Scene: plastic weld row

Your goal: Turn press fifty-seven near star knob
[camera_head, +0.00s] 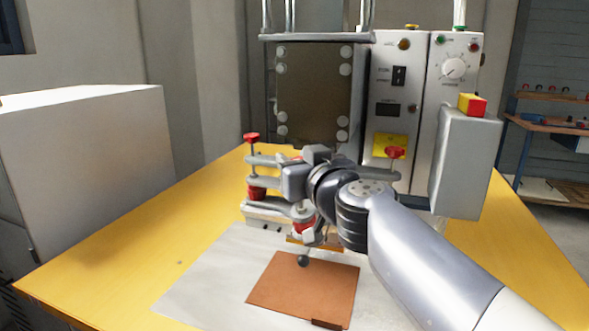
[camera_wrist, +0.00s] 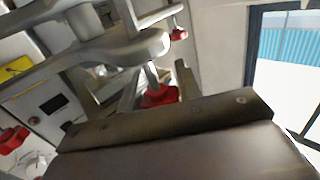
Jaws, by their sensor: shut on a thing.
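My gripper (camera_head: 292,182) is at the front of the press (camera_head: 280,212), over the rounded end of its near clamp arm (camera_head: 300,211). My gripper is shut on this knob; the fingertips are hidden.
A control cabinet (camera_head: 400,120) stands behind, with a grey box (camera_head: 465,160) at its right. A brown sheet (camera_head: 305,288) lies in front on a pale mat (camera_head: 205,285). The yellow table (camera_head: 110,262) is clear at the left, beside a large grey cabinet (camera_head: 85,165).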

